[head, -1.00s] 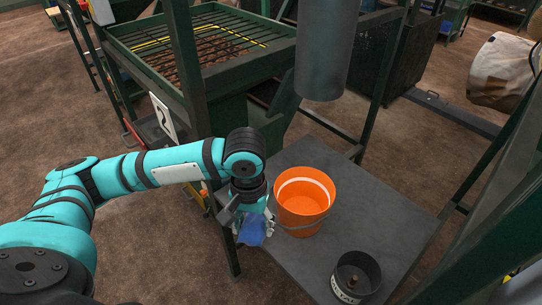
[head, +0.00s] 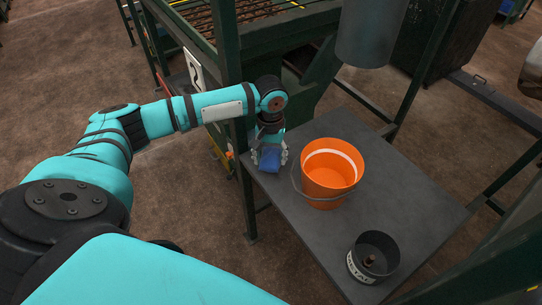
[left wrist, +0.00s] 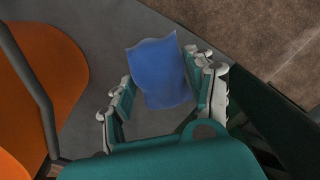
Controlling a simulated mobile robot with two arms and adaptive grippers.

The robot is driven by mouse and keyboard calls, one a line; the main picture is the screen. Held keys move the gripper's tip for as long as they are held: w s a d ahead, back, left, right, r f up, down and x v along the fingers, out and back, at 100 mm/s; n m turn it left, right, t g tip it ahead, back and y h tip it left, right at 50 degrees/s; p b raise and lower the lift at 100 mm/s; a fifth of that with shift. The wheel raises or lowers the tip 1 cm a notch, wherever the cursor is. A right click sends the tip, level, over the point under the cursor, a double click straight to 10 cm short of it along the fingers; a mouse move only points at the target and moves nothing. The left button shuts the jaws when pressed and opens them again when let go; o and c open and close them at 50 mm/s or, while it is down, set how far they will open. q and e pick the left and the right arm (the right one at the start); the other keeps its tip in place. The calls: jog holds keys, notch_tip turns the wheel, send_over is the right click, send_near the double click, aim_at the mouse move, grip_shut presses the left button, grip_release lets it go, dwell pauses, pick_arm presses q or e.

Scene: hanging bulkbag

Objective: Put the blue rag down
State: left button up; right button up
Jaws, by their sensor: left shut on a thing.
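The blue rag (head: 269,161) is in my left gripper (head: 268,153), at the left edge of the grey table (head: 310,245), left of the orange bucket. My left gripper is shut on the rag. In the left wrist view the rag (left wrist: 160,75) sticks out from between the fingers (left wrist: 163,95), with the table top behind it. I cannot tell whether the rag touches the table. My right gripper is not in view.
The orange bucket (head: 322,190) with a wire handle stands close to the right of the gripper. A dark round labelled container (head: 374,258) stands at the table's front. Green frame posts (head: 225,50) rise behind. The table's middle front is clear.

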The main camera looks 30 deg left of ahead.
aim_at(271, 156)
pick_arm(q)
jog(key=shift+w+a+f, duration=0.1)
jog(key=shift+w+a, duration=0.25)
jog(key=shift+w, duration=0.25)
jog(key=shift+w+a+f, duration=0.1)
jog(key=shift+w+a, duration=0.25)
jog(key=shift+w, duration=0.2)
jog(key=shift+f, duration=1.65)
jog(key=shift+f, duration=0.15)
jog(key=o, duration=1)
jog(key=shift+o, duration=0.2)
notch_tip(271, 156, up, 12)
jog(key=shift+r, duration=0.2)
jog(key=shift+f, duration=0.1)
